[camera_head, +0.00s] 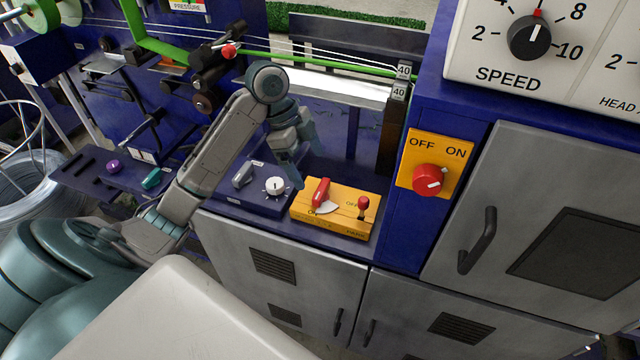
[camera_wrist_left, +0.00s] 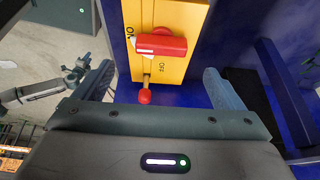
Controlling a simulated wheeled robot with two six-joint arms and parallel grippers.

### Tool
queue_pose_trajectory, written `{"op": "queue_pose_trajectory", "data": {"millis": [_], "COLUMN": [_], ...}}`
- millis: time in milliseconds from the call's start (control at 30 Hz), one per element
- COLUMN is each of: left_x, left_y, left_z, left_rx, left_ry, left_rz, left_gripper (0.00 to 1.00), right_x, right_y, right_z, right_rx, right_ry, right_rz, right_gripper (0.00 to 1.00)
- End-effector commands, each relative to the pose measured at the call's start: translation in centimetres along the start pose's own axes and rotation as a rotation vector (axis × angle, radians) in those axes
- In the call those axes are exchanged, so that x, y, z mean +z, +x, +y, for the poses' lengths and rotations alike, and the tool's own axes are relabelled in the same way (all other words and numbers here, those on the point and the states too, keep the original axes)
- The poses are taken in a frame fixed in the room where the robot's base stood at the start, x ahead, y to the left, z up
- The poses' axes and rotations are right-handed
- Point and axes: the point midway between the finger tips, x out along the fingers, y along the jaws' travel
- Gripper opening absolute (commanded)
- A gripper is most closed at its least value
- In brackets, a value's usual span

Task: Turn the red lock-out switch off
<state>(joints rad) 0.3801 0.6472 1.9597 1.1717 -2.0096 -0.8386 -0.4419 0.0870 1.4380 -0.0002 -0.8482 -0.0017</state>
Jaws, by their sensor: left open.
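A yellow switch box (camera_head: 338,222) on the blue ledge carries a red handle (camera_head: 321,192) with a pale plate below it, and a small red-ball lever (camera_head: 363,203). ON and OFF labels show on the box. In the left wrist view the red handle (camera_wrist_left: 160,46) lies crosswise, just beyond my open fingers, with the red ball (camera_wrist_left: 144,96) between them. My left gripper (camera_head: 302,165) is above and beside the box's left end, open and empty, with no visible contact. My right gripper is not in view.
A blue box with a white dial (camera_head: 275,186) and grey lever (camera_head: 243,175) sits left of the yellow box. A red rotary knob (camera_head: 428,180) on an orange OFF/ON plate (camera_head: 415,150) is to the right. Cabinet doors (camera_head: 272,278) lie below the ledge.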

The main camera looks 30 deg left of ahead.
Motion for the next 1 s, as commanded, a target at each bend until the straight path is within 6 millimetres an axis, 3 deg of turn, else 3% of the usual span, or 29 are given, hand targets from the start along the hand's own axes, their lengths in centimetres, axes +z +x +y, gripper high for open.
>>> {"op": "queue_pose_trajectory", "data": {"millis": [33,300,500,767,1000], "left_x": [0.1,-0.1,0.0,0.0,0.0], "left_y": [1.4,5.6,7.0,7.0,7.0], "left_z": [0.1,0.1,0.0,0.0,0.0], "left_rx": [0.003,0.002,0.001,0.0,0.0], "left_ry": [-0.001,-0.001,-0.001,-0.001,0.0], "left_rz": [0.003,0.002,0.001,0.0,0.0], "left_gripper": [0.91,0.91,0.91,0.91,0.48], "right_x": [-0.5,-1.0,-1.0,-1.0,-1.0], "right_y": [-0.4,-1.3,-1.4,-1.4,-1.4], "right_z": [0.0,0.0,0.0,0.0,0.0], "right_rx": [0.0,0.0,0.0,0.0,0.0], "right_ry": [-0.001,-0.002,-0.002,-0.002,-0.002], "right_rz": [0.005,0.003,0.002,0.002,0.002], "right_gripper": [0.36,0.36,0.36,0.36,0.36]}}
